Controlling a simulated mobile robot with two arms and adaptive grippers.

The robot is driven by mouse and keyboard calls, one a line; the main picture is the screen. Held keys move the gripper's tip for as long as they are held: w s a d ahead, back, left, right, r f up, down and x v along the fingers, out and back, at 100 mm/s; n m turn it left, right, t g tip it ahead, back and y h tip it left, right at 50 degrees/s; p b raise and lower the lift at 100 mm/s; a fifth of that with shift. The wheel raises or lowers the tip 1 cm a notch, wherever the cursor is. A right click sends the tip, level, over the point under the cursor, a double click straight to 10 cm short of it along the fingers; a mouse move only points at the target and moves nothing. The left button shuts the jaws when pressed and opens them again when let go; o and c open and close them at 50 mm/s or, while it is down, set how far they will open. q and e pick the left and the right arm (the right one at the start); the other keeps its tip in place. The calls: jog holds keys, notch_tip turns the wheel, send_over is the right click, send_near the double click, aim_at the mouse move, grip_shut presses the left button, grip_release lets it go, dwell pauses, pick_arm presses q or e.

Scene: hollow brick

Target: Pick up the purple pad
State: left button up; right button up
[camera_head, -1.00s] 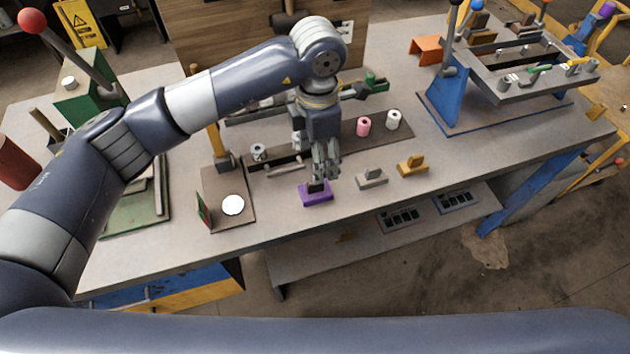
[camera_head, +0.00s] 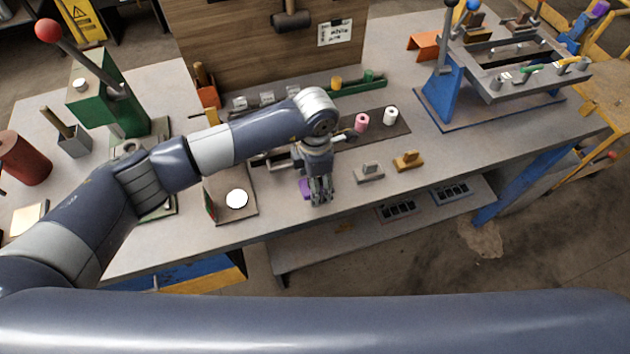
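The purple pad (camera_head: 304,188) lies on the workbench near its front edge. Only its left part shows; the rest, with its dark handle, is hidden behind my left gripper. My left gripper (camera_head: 320,197) points down over the pad, its fingers low and close to it. I cannot tell whether the fingers touch the pad, or whether they are open or shut. My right gripper is not in view.
Pink (camera_head: 361,123) and white (camera_head: 390,116) rolls stand behind.

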pick_arm(q)
jog(key=shift+c, duration=0.6)
jog(key=c, duration=1.1)
jog(key=shift+r, duration=0.1)
jog(key=shift+r+b, duration=0.45)
jog(key=shift+r, duration=0.05)
notch_tip(320, 180, up, 2)
jog(key=shift+w+r+b, duration=0.1)
jog(key=shift+r+b, duration=0.05)
jog(key=shift+b, duration=0.55)
jog(key=s+d+r+b, duration=0.1)
jog(key=s+d+b, duration=0.3)
jog(key=s+d, duration=0.5)
jog(key=shift+s+d+r+b, duration=0.3)
jog(key=shift+s+b, duration=0.1)
jog(key=shift+s, duration=1.7)
jog(key=shift+a, duration=0.1)
